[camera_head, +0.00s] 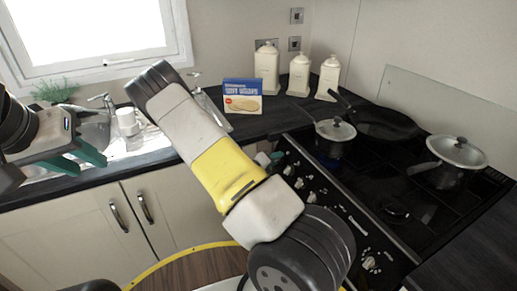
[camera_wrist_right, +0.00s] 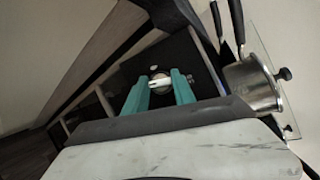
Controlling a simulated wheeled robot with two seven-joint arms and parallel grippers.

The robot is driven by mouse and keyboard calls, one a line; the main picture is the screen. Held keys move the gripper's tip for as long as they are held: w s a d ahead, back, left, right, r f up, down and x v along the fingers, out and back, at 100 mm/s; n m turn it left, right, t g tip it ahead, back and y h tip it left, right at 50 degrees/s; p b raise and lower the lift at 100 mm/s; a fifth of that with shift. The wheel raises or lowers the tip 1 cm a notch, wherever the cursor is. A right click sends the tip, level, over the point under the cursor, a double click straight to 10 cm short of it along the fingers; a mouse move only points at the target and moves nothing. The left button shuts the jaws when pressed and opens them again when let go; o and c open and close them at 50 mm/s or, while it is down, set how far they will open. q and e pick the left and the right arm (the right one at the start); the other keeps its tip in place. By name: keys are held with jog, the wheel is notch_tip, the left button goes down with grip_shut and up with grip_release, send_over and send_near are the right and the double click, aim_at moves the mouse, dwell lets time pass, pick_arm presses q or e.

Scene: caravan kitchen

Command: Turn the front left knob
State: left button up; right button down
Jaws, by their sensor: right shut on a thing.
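The stove's front panel (camera_head: 330,205) carries a row of pale knobs, such as one (camera_head: 298,184) near its left end. My right gripper shows only partly in the head view, as a teal finger (camera_head: 276,157) at the panel's left end behind my own arm. In the right wrist view my right gripper (camera_wrist_right: 160,88) has its two teal fingers on either side of a pale knob (camera_wrist_right: 158,82) and is shut on it. The knob's base is partly hidden by the fingers. My left gripper (camera_head: 80,160) is open and empty by the sink.
A lidded pot (camera_head: 335,130), a black frying pan (camera_head: 383,123) and a larger lidded pot (camera_head: 456,152) stand on the stove. A blue-and-yellow box (camera_head: 242,97) and cream canisters (camera_head: 267,68) stand behind. A sink tap (camera_head: 104,101) is at left.

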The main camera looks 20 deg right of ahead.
jog(key=c, duration=1)
grip_release()
jog(key=shift+c, duration=0.2)
jog(key=v, duration=0.7)
jog(key=shift+a, duration=0.4)
jog(key=shift+s+r, duration=0.1)
